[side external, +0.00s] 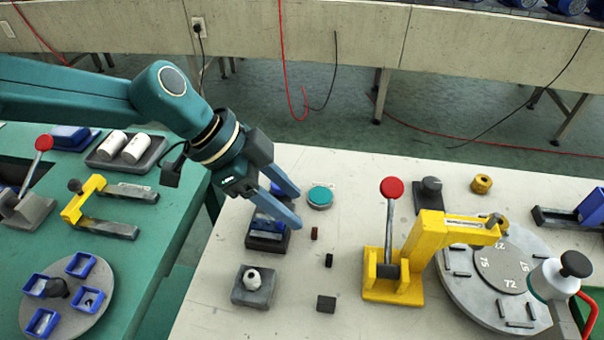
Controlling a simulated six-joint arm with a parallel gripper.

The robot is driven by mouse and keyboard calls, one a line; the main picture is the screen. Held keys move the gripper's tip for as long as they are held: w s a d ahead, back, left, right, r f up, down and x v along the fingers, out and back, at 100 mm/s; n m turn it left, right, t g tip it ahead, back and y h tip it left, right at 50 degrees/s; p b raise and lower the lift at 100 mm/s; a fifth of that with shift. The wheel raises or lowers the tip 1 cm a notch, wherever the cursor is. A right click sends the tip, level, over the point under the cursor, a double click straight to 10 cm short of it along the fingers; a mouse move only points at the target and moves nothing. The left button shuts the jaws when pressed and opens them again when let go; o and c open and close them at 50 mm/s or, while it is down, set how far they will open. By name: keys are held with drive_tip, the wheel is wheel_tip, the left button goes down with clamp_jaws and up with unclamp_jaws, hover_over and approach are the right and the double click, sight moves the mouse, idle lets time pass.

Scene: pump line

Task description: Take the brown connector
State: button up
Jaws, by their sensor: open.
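A small reddish-brown block, which looks like the brown connector (314,233), stands on the pale table. My gripper (297,208) comes in from the upper left with its two blue-grey fingers apart and nothing between them. Its fingertips are a little to the left of the brown connector and above it in the picture, and they appear apart from it. The exact height of the fingers over the table cannot be told.
A black block (329,260) and a dark grey block (326,304) stand nearby. A dark fixture (266,240) lies partly under my fingers. A teal button (320,196) is behind. A yellow lever press (393,285) with a red knob and a round dial plate (455,290) stand right.

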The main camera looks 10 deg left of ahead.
sight(313, 230)
drive_tip(key=shift+s+d+f, duration=0.25)
drive_tip(key=shift+s+f, duration=0.1)
drive_tip(key=shift+f, duration=0.2)
drive_tip(key=shift+d+f, duration=0.2)
drive_tip(key=shift+f, duration=0.05)
drive_tip(key=shift+x, duration=2.1)
drive_tip(key=shift+c, duration=0.3)
clamp_jaws()
